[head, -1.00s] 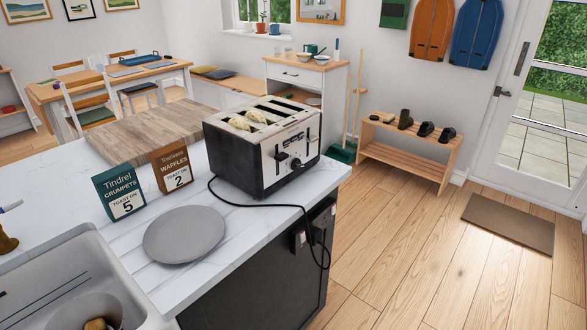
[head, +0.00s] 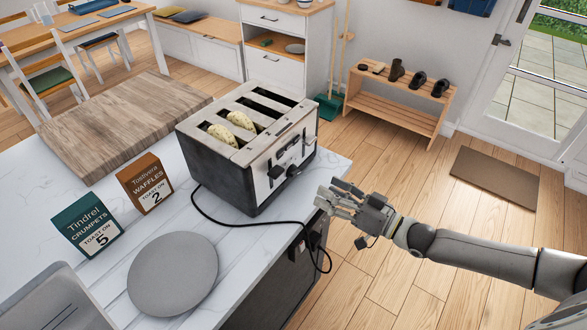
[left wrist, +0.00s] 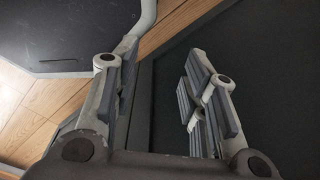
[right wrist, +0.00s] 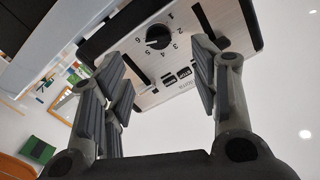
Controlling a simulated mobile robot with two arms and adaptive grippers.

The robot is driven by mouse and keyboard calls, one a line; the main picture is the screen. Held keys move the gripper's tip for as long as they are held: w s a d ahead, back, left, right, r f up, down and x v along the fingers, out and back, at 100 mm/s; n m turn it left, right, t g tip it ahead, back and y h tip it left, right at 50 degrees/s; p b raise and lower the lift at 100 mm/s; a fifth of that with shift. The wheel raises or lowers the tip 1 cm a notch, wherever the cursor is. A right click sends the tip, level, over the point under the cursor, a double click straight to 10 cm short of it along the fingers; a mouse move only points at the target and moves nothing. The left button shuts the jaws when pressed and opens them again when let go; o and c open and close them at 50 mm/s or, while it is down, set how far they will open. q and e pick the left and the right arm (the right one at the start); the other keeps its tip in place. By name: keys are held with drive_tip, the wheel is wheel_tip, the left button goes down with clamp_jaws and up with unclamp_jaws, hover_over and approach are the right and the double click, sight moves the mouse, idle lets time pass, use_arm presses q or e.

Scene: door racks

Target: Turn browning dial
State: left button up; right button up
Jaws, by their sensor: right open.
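The toaster (head: 215,165) stands on the white counter, with two pale round items (head: 222,135) showing in its slots. Its browning dial (head: 293,171) is on the silver front panel. The right wrist view shows the black dial (right wrist: 158,37) with numbers around it; its exact setting is hard to read. My right gripper (head: 334,196) is open and empty, in front of the panel and apart from the dial. It frames the panel in the right wrist view (right wrist: 160,72). My left gripper (left wrist: 160,82) is open and empty, outside the head view.
A green crumpets box (head: 87,225) reads "toast on 5"; a brown waffles box (head: 145,184) reads "toast on 2". A grey plate (head: 172,273) and wooden board (head: 120,125) lie on the counter. A black cord (head: 255,228) loops over the counter edge near my right gripper.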

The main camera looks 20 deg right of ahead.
sight(297, 174)
drive_tip(key=p+x, duration=0.1)
drive_tip(key=x, duration=0.3)
drive_tip(key=shift+w+a+r, duration=0.15)
drive_tip(key=shift+w+a, duration=0.05)
drive_tip(key=shift+w, duration=0.15)
drive_tip(key=p+x, duration=0.1)
drive_tip(key=x, duration=0.3)
drive_tip(key=shift+w+a+f, duration=0.25)
drive_tip(key=shift+w+a, duration=0.1)
drive_tip(key=shift+w, duration=0.1)
use_arm(q)
drive_tip(key=shift+w+d+r, duration=0.1)
drive_tip(key=shift+d+r, duration=0.25)
drive_tip(key=shift+r, duration=0.25)
drive_tip(key=shift+w+d+r, duration=0.1)
drive_tip(key=shift+d+r, duration=0.25)
drive_tip(key=shift+r, duration=0.2)
use_arm(e)
drive_tip(key=c, duration=1)
drive_tip(key=shift+c, duration=0.2)
